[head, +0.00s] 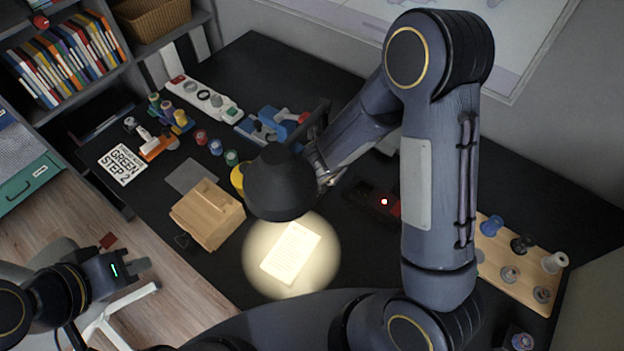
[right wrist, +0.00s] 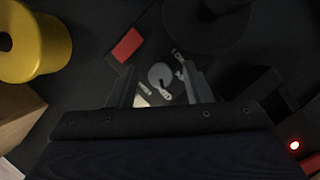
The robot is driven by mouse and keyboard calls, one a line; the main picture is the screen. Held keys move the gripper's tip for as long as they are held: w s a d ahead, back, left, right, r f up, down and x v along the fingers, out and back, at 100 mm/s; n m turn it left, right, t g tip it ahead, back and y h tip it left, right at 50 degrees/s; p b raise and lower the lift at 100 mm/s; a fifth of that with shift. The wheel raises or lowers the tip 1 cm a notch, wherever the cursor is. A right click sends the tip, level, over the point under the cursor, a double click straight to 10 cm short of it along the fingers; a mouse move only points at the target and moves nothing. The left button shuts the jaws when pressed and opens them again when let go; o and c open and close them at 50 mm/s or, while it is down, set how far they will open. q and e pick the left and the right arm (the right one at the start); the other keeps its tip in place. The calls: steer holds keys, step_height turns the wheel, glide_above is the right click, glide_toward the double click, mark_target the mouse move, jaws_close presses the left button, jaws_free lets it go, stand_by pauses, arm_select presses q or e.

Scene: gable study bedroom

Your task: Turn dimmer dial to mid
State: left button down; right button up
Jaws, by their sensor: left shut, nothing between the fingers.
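In the right wrist view a small grey round piece with a pale pointer-like tab (right wrist: 160,76) shows between and beyond my right fingers; it looks like a dial, but it is dim and I cannot tell its setting. My right gripper (right wrist: 162,85) is open, its two fingers apart on either side of that piece in the picture; contact cannot be told. In the head view the right gripper is mostly hidden behind the black lamp shade (head: 280,184). The lamp is lit. My left gripper (head: 143,266) is shut and empty at the lower left, above the floor.
A lit card (head: 291,252) lies under the lamp. A wooden box (head: 208,214) stands left of it. A dark box with a red light (head: 384,201) sits by my right arm. A yellow spool (right wrist: 35,42) and a red block (right wrist: 127,45) are near the right gripper.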

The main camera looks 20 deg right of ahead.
steer(key=p+v, duration=0.2)
steer(key=v, duration=0.3)
steer(key=shift+r+p, duration=0.3)
steer(key=shift+p, duration=0.1)
steer(key=shift+s+f+b, duration=0.55)
steer(key=shift+s+b, duration=0.2)
steer(key=shift+b, duration=0.15)
steer(key=s+b, duration=0.3)
steer(key=s, duration=0.7)
steer(key=shift+s+d+r, duration=0.15)
steer(key=shift+s+r, duration=0.1)
